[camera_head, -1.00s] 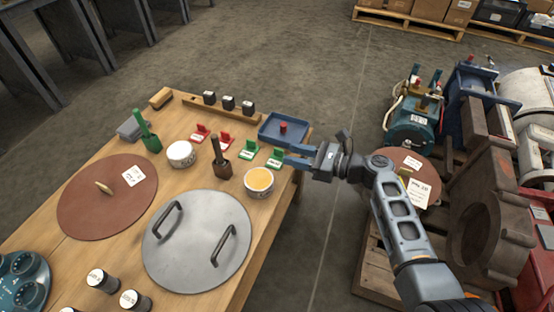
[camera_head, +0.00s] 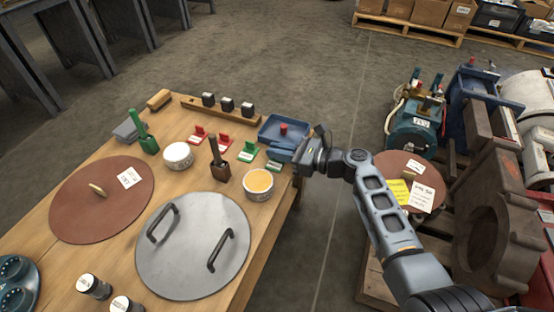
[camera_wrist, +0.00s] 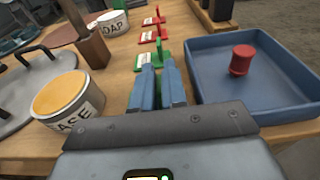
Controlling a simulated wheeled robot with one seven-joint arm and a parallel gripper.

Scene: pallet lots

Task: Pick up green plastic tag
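In the wrist view, my gripper (camera_wrist: 159,82) points at a green tag (camera_wrist: 150,59) just beyond the fingertips. Any tag part between the fingers is hidden. I see nothing clearly held.
A blue tray (camera_head: 283,130) with a red knob stands close beside the fingers. A tub of yellow paste (camera_head: 259,183) and a brown wooden block (camera_head: 220,171) stand nearby. Two red tags (camera_head: 223,141) lie farther left. Heavy machinery (camera_head: 490,190) stands right of the table.

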